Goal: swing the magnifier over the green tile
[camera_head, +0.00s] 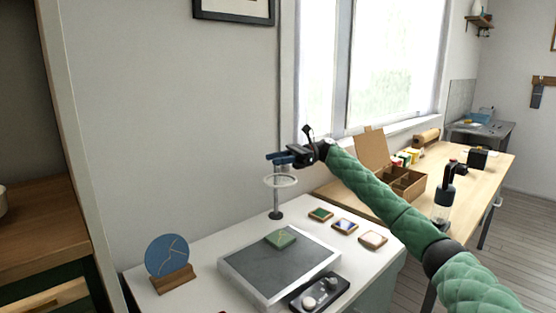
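The magnifier is a pale ring lens (281,181) beside an upright grey post with a dark foot, at the back of the white table. A green tile (280,238) lies on the far part of a grey slab with a light border (262,273), in front of the magnifier. The lens is above and behind this tile in the picture. My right gripper (278,158) comes in from the right and is at the top of the post, just above the lens. Its fingers look blue and overlap the post top; whether they grip it is too small to tell. My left gripper is out of view.
Small framed tiles, green (321,214), blue-white (344,225) and pale (373,239), lie right of the slab. A dark tray (319,291) with round items is at the front. A blue disc (167,255) stands left. A wooden bench with an open box (405,184) is behind my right arm.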

